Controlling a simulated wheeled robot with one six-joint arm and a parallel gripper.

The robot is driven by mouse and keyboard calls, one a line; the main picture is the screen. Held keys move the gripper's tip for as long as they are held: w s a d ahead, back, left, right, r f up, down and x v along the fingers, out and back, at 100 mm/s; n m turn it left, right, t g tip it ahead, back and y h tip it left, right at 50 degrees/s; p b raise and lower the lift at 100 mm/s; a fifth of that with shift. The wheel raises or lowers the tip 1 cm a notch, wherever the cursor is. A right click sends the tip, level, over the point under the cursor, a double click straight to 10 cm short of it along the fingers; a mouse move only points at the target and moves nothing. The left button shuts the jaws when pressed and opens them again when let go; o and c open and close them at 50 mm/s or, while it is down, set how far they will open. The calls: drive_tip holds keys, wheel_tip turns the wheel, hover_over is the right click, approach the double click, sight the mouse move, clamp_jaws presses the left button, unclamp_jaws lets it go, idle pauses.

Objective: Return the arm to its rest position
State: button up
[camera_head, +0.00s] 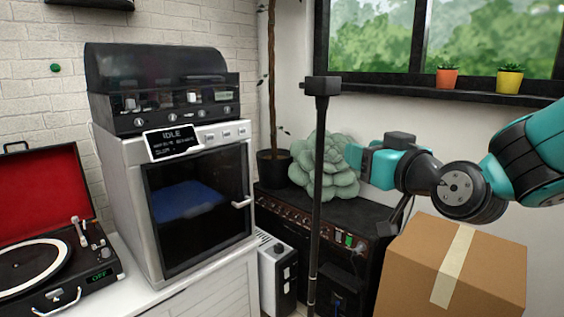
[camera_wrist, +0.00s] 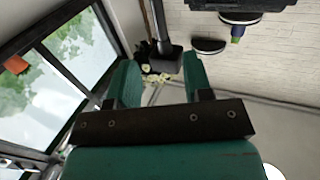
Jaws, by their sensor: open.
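My gripper (camera_head: 362,165) is teal and black and reaches in from the right in the head view, raised above the black amplifier and in front of the pale green succulent-shaped plant. In the wrist view its two teal fingers (camera_wrist: 162,82) stand apart with nothing between them. My arm is stretched out to the left, with its elbow side running off the right edge of the head view.
A cardboard box (camera_head: 410,265) stands below my arm. A thin black post (camera_head: 317,190) rises left of the gripper. Potted plants (camera_head: 446,77) line the windowsill.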

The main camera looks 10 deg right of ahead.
drive_tip(key=s+a+f+n+g+y, duration=0.2)
drive_tip(key=s+a+f+g+y, duration=0.1)
drive_tip(key=s+a+f+g, duration=0.45)
drive_tip(key=s+a+f+n+g+h, duration=0.1)
drive_tip(key=s+f+n+g+h, duration=0.2)
drive_tip(key=s+g, duration=0.9)
drive_tip(key=s+r+t+p, duration=0.1)
drive_tip(key=r+p, duration=1.1)
drive_tip(key=s+r+t+p, duration=0.1)
drive_tip(key=s+r+p, duration=0.1)
drive_tip(key=r+p, duration=0.9)
drive_tip(key=shift+s+r+m+p, duration=0.3)
drive_tip(key=shift+r+m+p, duration=0.1)
drive_tip(key=shift+p, duration=0.5)
drive_tip(key=shift+c, duration=0.3)
